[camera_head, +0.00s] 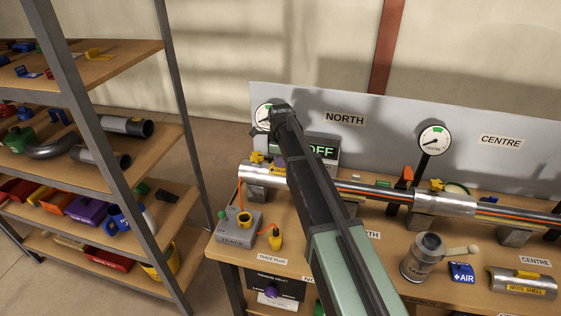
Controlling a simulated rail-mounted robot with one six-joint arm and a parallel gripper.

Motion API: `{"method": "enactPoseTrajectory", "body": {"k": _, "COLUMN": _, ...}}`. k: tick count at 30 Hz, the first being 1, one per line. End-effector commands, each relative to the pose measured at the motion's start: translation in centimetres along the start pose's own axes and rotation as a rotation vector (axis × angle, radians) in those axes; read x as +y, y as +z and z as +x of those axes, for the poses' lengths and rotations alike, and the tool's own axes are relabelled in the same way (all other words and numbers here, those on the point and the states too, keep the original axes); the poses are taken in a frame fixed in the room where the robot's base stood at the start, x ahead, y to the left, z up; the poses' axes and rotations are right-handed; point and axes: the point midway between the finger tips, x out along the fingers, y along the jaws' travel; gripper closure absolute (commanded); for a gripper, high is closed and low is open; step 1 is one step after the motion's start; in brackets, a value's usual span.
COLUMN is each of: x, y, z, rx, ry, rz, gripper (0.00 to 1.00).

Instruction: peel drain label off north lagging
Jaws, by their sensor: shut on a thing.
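The north lagging (256,172) is a silver sleeve on the pipe, left of the middle, below the NORTH sign. A small yellow label (278,170) shows on it beside my arm; its print is too small to read. My dark arm reaches up from the bottom, its wrist in front of the panel. My gripper (280,160) is at the label, mostly hidden behind my arm, and shut on what appears to be this label. Its fingertips and how much of the label is lifted cannot be seen.
A grey box (239,232) and yellow plug (275,238) stand on the bench. A grey cylinder with a crank (424,258), blue +AIR block (462,272) and silver shell (522,283) stand right. A dial (434,139) rises behind the pipe. A loaded shelf rack (110,150) stands left.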

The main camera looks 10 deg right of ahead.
Motion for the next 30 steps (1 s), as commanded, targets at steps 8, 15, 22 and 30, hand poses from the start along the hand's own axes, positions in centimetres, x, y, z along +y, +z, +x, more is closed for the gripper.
{"method": "enactPoseTrajectory", "body": {"k": 8, "x": 0.0, "y": 0.0, "z": -6.9, "rx": 0.000, "ry": 0.000, "rz": 0.000, "gripper": 1.00}}
{"method": "enactPoseTrajectory", "body": {"k": 15, "x": 0.0, "y": 0.0, "z": -15.8, "rx": 0.000, "ry": 0.000, "rz": 0.000, "gripper": 1.00}}
{"method": "enactPoseTrajectory", "body": {"k": 22, "x": 0.0, "y": 0.0, "z": -19.4, "rx": 0.000, "ry": 0.000, "rz": 0.000, "gripper": 1.00}}
{"method": "enactPoseTrajectory", "body": {"k": 30, "x": 0.0, "y": 0.0, "z": -19.2, "rx": 0.000, "ry": 0.000, "rz": 0.000, "gripper": 1.00}}
